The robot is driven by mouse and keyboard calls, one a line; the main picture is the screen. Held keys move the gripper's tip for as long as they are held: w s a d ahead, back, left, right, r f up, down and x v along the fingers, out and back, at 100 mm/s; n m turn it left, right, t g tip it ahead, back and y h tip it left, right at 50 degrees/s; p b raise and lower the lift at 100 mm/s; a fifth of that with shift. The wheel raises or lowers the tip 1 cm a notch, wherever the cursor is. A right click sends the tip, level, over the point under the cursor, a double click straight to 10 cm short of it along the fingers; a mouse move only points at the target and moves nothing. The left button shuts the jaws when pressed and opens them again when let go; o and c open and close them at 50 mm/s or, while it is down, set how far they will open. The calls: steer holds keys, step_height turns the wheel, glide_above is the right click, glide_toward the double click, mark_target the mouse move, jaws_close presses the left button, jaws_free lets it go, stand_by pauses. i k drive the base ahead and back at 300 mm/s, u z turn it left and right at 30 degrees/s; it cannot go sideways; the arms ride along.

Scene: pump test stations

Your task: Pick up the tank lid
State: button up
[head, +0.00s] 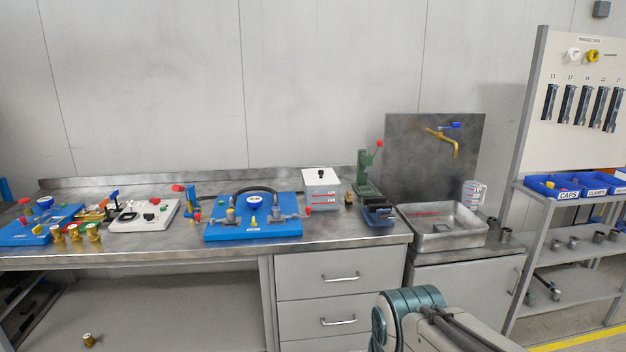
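The tank lid (320,177) is a white flat square plate with a small black knob on top. It sits on a translucent tank (322,198) with red markings, which stands on the steel bench behind and right of the blue pump board. The lid is uncovered from above, with nothing on it but its knob. A teal and grey part of my arm shows at the bottom right of the head view, well in front of the bench. My gripper is not in view.
A blue pump board (253,231) with a dark hose stands left of the tank. A green press (366,172) stands close to its right. Further right are a steel sink (443,228), a brass tap (444,142) and a clear jug (474,194). The bench's front strip is mostly clear.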

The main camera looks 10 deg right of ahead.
mark_target(312, 177)
steer(key=z, duration=0.2)
steer(key=i, duration=2.3)
steer(key=u, duration=0.2)
